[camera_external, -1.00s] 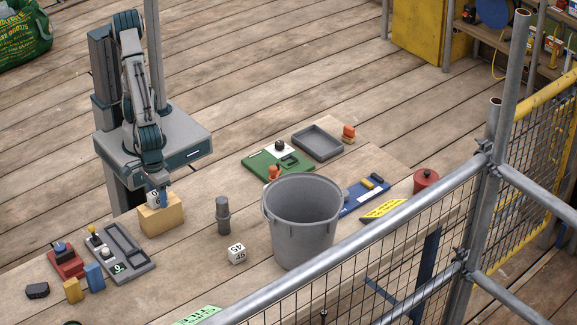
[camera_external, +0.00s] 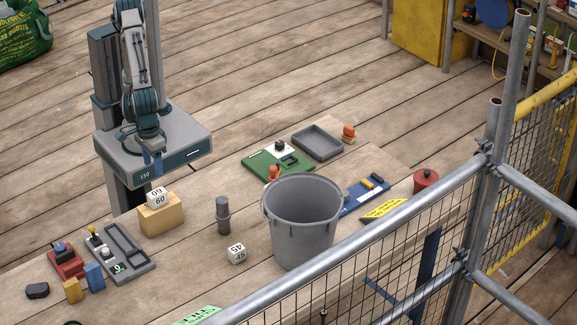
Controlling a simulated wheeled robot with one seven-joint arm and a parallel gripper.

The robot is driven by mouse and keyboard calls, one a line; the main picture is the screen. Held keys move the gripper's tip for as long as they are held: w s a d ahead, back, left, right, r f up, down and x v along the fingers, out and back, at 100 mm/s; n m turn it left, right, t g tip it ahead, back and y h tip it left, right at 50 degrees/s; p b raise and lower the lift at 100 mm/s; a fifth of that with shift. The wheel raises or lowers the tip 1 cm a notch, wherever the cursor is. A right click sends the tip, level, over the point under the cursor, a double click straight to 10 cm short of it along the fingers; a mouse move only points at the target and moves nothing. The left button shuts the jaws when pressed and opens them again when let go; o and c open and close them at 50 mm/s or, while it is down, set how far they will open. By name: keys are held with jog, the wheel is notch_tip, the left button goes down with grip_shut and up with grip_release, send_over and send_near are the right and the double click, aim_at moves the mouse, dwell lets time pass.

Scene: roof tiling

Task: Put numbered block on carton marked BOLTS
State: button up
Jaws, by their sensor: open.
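A white numbered block (camera_external: 157,197) marked 60 rests on top of a tan carton-like box (camera_external: 161,218) near the left of the table. No BOLTS marking is readable on the box from this side. A second white numbered block (camera_external: 237,253), marked 45, sits on the table left of the grey bucket. My gripper (camera_external: 153,173) is open and empty, above and apart from the block marked 60. Its fingertips are small and partly lost against my base.
The grey bucket (camera_external: 301,220) stands tall mid-table, with a dark grey cylinder (camera_external: 223,215) to its left. A grey tray panel (camera_external: 122,252), red block (camera_external: 66,260) and yellow and blue pieces are at left. A metal railing crosses the front right.

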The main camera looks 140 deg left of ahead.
jog(key=s+a+m+t, duration=0.3)
jog(key=s+a+m, duration=1)
jog(key=m, duration=0.5)
jog(key=shift+a, duration=1)
